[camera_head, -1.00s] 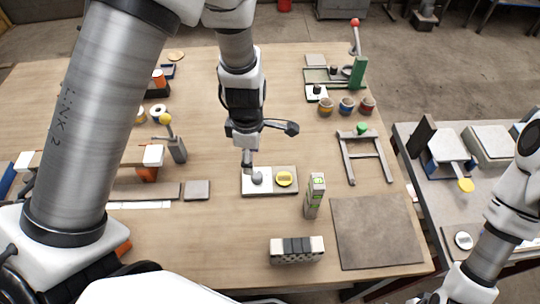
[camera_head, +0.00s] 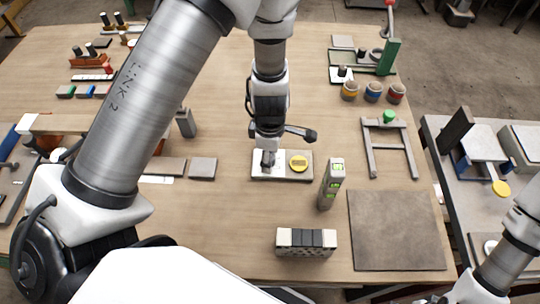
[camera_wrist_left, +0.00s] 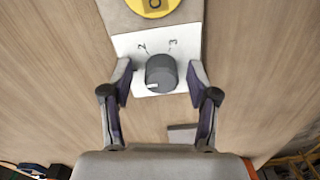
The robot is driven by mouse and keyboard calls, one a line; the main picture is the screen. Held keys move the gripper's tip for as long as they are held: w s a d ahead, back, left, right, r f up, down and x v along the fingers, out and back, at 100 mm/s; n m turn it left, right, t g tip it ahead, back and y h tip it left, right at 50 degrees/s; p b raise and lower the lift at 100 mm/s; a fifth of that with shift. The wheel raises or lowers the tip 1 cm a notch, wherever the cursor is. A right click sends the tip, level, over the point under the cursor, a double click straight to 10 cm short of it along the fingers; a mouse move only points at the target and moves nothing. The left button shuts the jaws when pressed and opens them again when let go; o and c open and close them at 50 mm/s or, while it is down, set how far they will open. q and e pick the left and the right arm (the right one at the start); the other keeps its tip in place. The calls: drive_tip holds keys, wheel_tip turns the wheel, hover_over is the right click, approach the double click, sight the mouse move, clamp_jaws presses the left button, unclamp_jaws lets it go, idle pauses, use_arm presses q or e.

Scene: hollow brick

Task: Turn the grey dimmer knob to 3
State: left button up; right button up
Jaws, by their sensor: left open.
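The grey dimmer knob (camera_wrist_left: 161,73) sits on a white plate (camera_wrist_left: 125,45) in the left wrist view. The plate bears the digits 2 and 3 on the side toward a yellow round part (camera_wrist_left: 153,5). A pale pointer mark on the knob's edge faces lower left, away from both digits. My left gripper (camera_wrist_left: 160,82) is open, with one finger on each side of the knob and visible gaps. In the head view my left gripper (camera_head: 276,148) points down over the plate's left part and partly hides the knob. My right gripper is out of view.
A small upright block with green windows (camera_head: 331,184) stands close to the plate's right. Bare wood surrounds the plate's left and front.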

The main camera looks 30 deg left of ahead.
use_arm(q)
drive_tip(key=shift+s+r, duration=0.1)
clamp_jaws()
drive_tip(key=shift+m, duration=0.4)
drive_tip(key=m+b, duration=0.1)
drive_tip(key=m, duration=0.4)
drive_tip(key=shift+b, duration=0.4)
drive_tip(key=m+b, duration=0.1)
drive_tip(key=m, duration=0.2)
drive_tip(key=m+b, duration=0.1)
drive_tip(key=m, duration=0.2)
drive_tip(key=shift+s+f, duration=0.1)
drive_tip(key=shift+f, duration=0.1)
drive_tip(key=m+b, duration=0.2)
drive_tip(key=m, duration=0.4)
drive_tip(key=shift+m+b, duration=0.35)
drive_tip(key=shift+m, duration=0.05)
drive_tip(key=m+b, duration=0.1)
drive_tip(key=m, duration=0.4)
drive_tip(key=shift+a+r+b, duration=0.1)
drive_tip(key=shift+b, duration=0.2)
drive_tip(key=shift+m, duration=0.3)
